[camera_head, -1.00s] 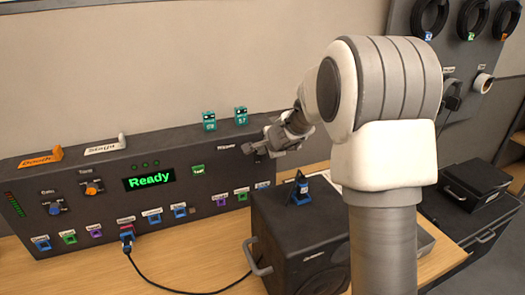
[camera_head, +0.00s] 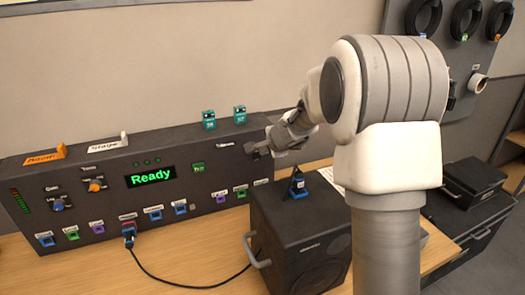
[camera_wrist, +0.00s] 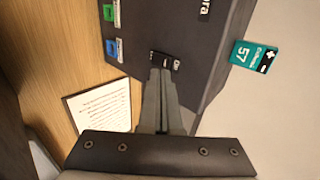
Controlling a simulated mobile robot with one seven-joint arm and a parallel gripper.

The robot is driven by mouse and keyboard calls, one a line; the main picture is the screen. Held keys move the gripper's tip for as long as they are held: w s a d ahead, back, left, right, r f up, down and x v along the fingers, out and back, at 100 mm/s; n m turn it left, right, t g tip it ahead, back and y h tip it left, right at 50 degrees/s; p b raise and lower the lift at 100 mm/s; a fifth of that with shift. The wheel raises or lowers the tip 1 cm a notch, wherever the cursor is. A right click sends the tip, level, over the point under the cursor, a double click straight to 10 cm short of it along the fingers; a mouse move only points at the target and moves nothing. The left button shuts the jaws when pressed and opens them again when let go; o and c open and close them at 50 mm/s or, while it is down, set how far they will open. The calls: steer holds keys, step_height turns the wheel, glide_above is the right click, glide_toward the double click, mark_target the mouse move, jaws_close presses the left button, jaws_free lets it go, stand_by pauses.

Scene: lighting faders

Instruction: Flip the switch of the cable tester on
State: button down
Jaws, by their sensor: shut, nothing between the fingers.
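The cable tester (camera_head: 100,160) is the long dark box along the wall, with a green "Ready" display (camera_head: 151,179). In the wrist view, its dark panel (camera_wrist: 205,75) carries a small black switch (camera_wrist: 166,60) with pale marks beside it. My gripper (camera_head: 256,149) is at the panel's right end in the head view and covers the switch there. In the wrist view my gripper (camera_wrist: 161,73) is shut and empty, its fingertips right at the lower edge of the switch. I cannot tell whether they touch it or which way the switch is set.
A dark speaker box (camera_head: 290,235) with a blue item (camera_head: 298,187) on top stands in front of the tester's right end. A cable (camera_head: 185,289) runs across the wooden table from a front socket. A white printed card (camera_wrist: 98,107) lies beside the panel.

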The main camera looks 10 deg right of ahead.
steer(key=w+r+p+v, duration=0.1)
steer(key=p+v, duration=0.2)
steer(key=v, duration=0.7)
steer(key=shift+r, duration=0.4)
steer(key=shift+s, duration=0.1)
steer(key=s+a+r+n+g, duration=0.1)
steer(key=s+a+r+n, duration=0.15)
steer(key=s, duration=0.35)
steer(key=s+a+r+n+y, duration=0.1)
steer(key=s+n, duration=0.3)
steer(key=s, duration=0.2)
steer(key=s+a+r+n+g, duration=0.1)
steer(key=s+a+r+n, duration=0.15)
steer(key=s, duration=0.35)
steer(key=s+d+f+n+g+h, duration=0.1)
steer(key=s+d+n, duration=0.1)
steer(key=s, duration=0.6)
steer(key=s+d+f+n+g+h, duration=0.1)
steer(key=s+n, duration=0.3)
steer(key=s, duration=0.4)
steer(key=shift+s+d+f+n+h, duration=0.3)
steer(key=shift+d+f+n+h, duration=0.15)
steer(key=shift+f, duration=0.3)
